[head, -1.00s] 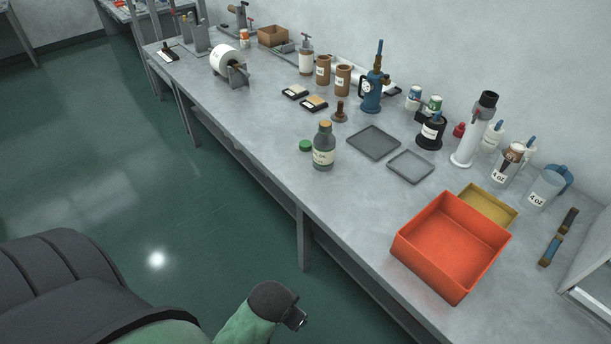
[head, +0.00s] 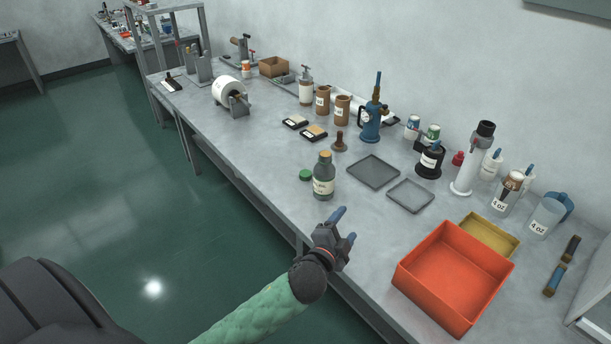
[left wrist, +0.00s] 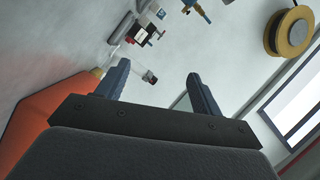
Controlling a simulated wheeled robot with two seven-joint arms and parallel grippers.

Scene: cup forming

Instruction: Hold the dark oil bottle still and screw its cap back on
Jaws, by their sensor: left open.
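The dark oil bottle (head: 323,178) stands upright near the front edge of the bench, with a pale label and a tan top at its neck. A green cap (head: 305,175) lies on the bench just left of the bottle. My left gripper (head: 345,226) is open and empty, in front of the bottle and a little to its right, apart from it, by the bench edge. In the left wrist view the two blue fingers of my left gripper (left wrist: 160,88) are spread with nothing between them. My right gripper is not in view.
Two grey trays (head: 373,171) lie behind and right of the bottle. A large orange bin (head: 455,277) stands at the right front, with a yellow tray (head: 489,235) behind it. A dark stamp-like tool (head: 339,142) stands behind the bottle. The bench left of the cap is clear.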

